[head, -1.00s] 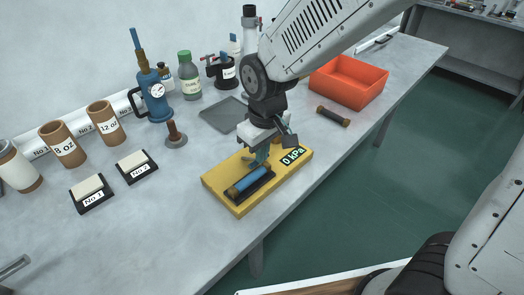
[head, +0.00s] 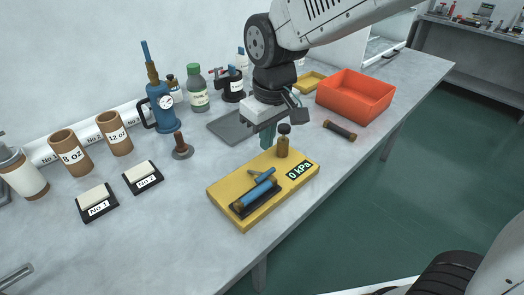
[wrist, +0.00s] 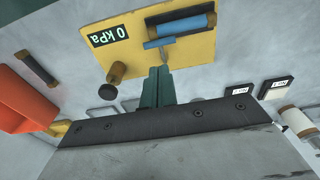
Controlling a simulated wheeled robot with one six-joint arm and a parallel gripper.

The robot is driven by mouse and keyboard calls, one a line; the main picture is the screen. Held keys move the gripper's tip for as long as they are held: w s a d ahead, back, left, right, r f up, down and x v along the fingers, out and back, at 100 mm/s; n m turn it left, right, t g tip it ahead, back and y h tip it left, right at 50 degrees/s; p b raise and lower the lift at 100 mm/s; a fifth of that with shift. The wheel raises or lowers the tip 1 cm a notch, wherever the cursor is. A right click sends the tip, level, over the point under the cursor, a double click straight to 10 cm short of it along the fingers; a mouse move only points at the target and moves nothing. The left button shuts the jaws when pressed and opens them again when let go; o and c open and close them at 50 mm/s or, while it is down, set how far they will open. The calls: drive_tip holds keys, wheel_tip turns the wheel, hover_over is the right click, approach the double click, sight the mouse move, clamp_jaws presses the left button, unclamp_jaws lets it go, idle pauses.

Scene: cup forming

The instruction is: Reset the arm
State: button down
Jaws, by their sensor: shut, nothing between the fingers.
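My gripper (head: 268,136) is shut and empty. It hangs above the workbench, just behind the yellow gauge board (head: 225,190), with its fingers pointing down. In the wrist view the green fingers (wrist: 156,85) are together near the board's edge. The board carries a blue cylinder (head: 253,193) in a dark cradle, a small blue lever (head: 262,174), a brown knob with a dark cap (head: 283,142) and a display (head: 299,171) reading 0 kPa. The blue cylinder also shows in the wrist view (wrist: 187,25), apart from the fingers.
An orange-red bin (head: 355,97) and a dark rod with brown ends (head: 340,131) lie to the right. A blue pump (head: 160,104), bottles and brown cups (head: 70,154) line the back left. The front left of the bench (head: 150,240) is clear.

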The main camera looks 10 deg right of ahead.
drive_tip(key=s+d+r+m, duration=0.3)
drive_tip(key=s+d, duration=0.6)
drive_tip(key=s+d+r+m, duration=0.3)
drive_tip(key=s+d+m, duration=0.1)
drive_tip(key=s+d, duration=0.5)
drive_tip(key=shift+d+t+h, duration=0.3)
drive_tip(key=shift+d, duration=0.5)
